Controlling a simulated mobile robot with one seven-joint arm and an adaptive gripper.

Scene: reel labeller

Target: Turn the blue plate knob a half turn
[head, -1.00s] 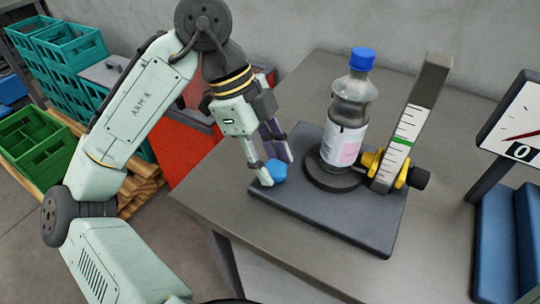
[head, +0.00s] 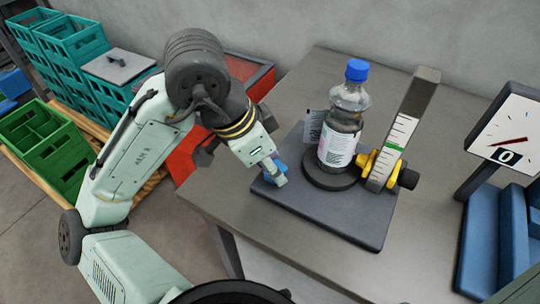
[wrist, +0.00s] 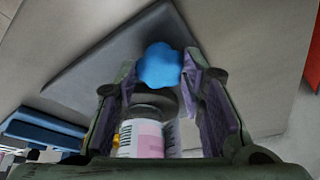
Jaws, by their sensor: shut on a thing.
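The blue plate knob (head: 271,172) stands at the left corner of a dark base plate (head: 345,226). It is partly hidden behind a finger in the head view. In the wrist view the lobed blue knob (wrist: 160,66) sits between the fingertips. My gripper (head: 276,174) is shut on the knob, coming down from the upper left; it also shows in the wrist view (wrist: 160,75). A clear bottle with a blue cap (head: 346,105) stands upright on a round dark turntable (head: 328,182) on the plate. A label flap sticks out from the bottle's left side.
A scale post (head: 402,130) with a green mark and a yellow clamp (head: 379,170) stand right of the bottle. A dial gauge (head: 510,130) and blue bins (head: 500,240) are at the right. The table front is clear. Green crates (head: 45,150) stand left.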

